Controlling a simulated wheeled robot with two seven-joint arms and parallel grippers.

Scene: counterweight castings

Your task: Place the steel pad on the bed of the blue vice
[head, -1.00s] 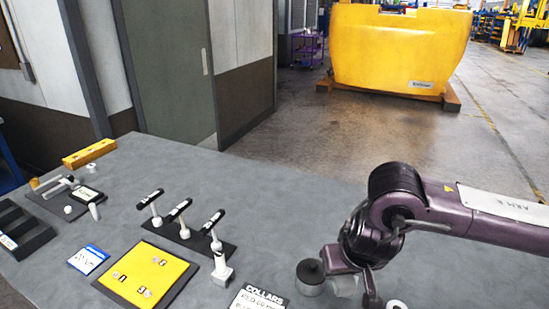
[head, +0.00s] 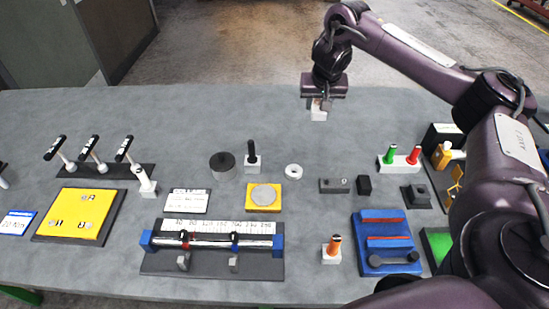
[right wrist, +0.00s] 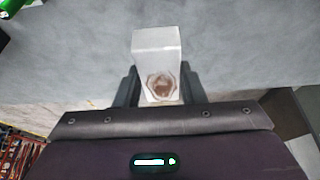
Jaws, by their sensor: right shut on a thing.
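The steel pad appears to be the pale grey block (head: 318,113) in my right gripper (head: 319,102). In the right wrist view the block (right wrist: 157,44) sits between the two dark fingers (right wrist: 160,88), with a brownish round mark on its near end. The gripper is shut on it, over the far part of the table and clear of other things. The blue vice (head: 368,262) is at the front right, with red strips across it and a dark bar with round ends at its front. My right arm partly overlaps its front edge. My left gripper is out of view.
Between pad and vice stand a grey slab (head: 328,186), a small black block (head: 364,185) and a white stand with green and red pegs (head: 400,166). An orange-topped peg (head: 334,245) is left of the vice. The far table is bare.

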